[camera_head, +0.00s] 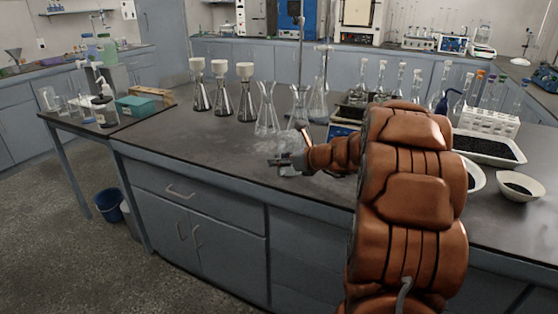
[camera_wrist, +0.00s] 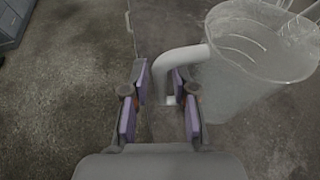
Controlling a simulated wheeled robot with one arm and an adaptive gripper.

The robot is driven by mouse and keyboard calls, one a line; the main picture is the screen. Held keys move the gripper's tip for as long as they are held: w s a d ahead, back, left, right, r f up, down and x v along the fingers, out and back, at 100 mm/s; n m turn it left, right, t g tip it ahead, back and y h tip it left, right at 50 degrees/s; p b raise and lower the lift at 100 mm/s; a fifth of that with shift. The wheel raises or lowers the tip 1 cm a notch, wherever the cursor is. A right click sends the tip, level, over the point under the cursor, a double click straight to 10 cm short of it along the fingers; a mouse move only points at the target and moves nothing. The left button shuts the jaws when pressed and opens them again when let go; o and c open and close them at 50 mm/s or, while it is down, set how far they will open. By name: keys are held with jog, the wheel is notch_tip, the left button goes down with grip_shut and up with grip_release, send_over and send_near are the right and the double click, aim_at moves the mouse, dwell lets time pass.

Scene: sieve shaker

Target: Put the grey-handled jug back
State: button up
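The jug (camera_wrist: 258,55) is clear and frosted, with a pale grey handle, at the upper right of the wrist view. Its handle (camera_wrist: 163,68) curves left and down between my fingers. My gripper (camera_wrist: 158,104) is open, one finger on each side of the handle, with a visible gap on the left side. The right finger lies between the handle and the jug wall. In the head view my gripper (camera_head: 282,162) is low over the front of the bench; the clear jug is hard to make out there. Whether the jug touches the bench top is unclear.
Several flasks (camera_head: 267,112) stand behind, some with white funnels. A white tray (camera_head: 490,160) and a bowl (camera_head: 521,195) of dark grains are at right. A side table stands left.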

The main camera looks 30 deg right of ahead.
jog(key=shift+o, duration=0.4)
jog(key=shift+s+d+r, duration=0.15)
jog(key=shift+s+r, duration=0.15)
jog(key=p+v, duration=0.1)
jog(key=v, duration=1)
jog(key=shift+s, duration=0.15)
